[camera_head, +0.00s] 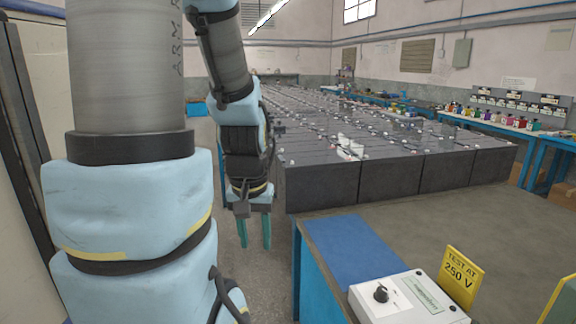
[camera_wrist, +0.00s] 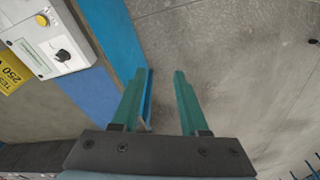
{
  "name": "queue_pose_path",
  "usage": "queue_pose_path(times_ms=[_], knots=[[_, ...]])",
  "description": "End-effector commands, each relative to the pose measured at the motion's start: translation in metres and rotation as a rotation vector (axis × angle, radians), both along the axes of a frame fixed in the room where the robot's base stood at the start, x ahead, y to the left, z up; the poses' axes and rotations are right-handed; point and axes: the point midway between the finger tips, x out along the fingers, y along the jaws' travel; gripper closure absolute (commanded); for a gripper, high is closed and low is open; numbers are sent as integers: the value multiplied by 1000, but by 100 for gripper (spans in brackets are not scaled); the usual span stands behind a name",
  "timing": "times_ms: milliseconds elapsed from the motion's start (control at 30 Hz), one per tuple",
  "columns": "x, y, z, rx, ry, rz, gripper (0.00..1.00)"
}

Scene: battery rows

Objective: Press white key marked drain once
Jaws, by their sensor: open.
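No white key with a readable "drain" mark shows in either view. A white instrument box (camera_head: 388,309) with a black knob (camera_head: 381,293) and a green-edged label (camera_head: 422,294) sits on the bench at the lower right. It also shows at the upper left of the wrist view (camera_wrist: 78,58), with a small yellow button (camera_wrist: 42,20) near its edge. My gripper (camera_head: 255,245) has two teal fingers, apart and empty. It points down over the floor, left of the bench. In the wrist view the fingers (camera_wrist: 163,75) are beside the blue bench edge, apart from the box.
A yellow sign (camera_head: 460,277) reading "TEST AT 250 V" stands behind the box. A blue mat (camera_head: 350,248) covers the bench's left end. Rows of dark battery blocks (camera_head: 325,185) fill the middle. Open floor (camera_wrist: 235,60) lies beneath my gripper.

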Motion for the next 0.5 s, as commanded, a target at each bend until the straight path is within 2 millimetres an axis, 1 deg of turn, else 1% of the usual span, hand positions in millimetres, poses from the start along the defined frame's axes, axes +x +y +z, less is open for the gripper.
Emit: queue_pose_path(times_ms=[33, 367, 500], knots=[[0, 0, 0, 0, 0, 0, 63], [0, 0, 0, 0, 0, -1, 100], [0, 0, 0, 0, 0, -1, 100]])
